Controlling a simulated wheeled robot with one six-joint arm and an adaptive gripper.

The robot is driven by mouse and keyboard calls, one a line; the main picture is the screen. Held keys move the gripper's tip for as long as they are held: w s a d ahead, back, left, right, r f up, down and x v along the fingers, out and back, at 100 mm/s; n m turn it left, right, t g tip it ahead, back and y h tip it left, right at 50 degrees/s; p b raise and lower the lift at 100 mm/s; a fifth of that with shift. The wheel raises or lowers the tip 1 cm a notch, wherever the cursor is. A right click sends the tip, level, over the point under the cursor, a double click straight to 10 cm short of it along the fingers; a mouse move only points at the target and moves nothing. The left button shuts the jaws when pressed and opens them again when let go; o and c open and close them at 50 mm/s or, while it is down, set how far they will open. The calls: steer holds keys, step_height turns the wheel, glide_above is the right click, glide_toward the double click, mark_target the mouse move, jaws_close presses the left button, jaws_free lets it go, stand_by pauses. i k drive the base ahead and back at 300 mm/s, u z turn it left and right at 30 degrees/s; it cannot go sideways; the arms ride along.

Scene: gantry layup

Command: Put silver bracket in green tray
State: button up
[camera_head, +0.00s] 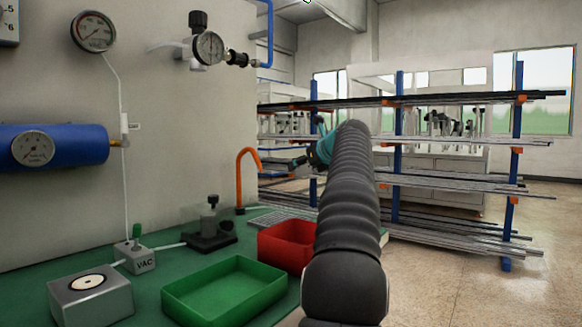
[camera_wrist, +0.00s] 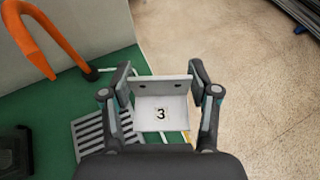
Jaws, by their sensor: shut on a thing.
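In the wrist view my gripper (camera_wrist: 160,83) is shut on the silver bracket (camera_wrist: 161,112). The bracket is a pale metal angle piece with a black "3" on its face and two dark holes in its upper flange. It is held above the edge of the green bench, with the floor beyond it. The green tray (camera_head: 225,299) stands on the bench in the head view, at lower centre-left, and its visible inside is empty. My arm extends away past the tray to its right. The bracket cannot be made out in the head view.
A red tray (camera_head: 287,245) stands behind the green tray, partly hidden by my arm. A grey box (camera_head: 91,300), a VAC box (camera_head: 139,258) and a dark fixture (camera_head: 208,236) are on the bench. An orange hook (camera_wrist: 27,32) rises near a slotted grille (camera_wrist: 98,134).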

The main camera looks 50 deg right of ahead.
mark_target(227, 299)
steer(key=z, duration=1.3)
steer(key=k, duration=1.2)
steer(key=u, duration=0.25)
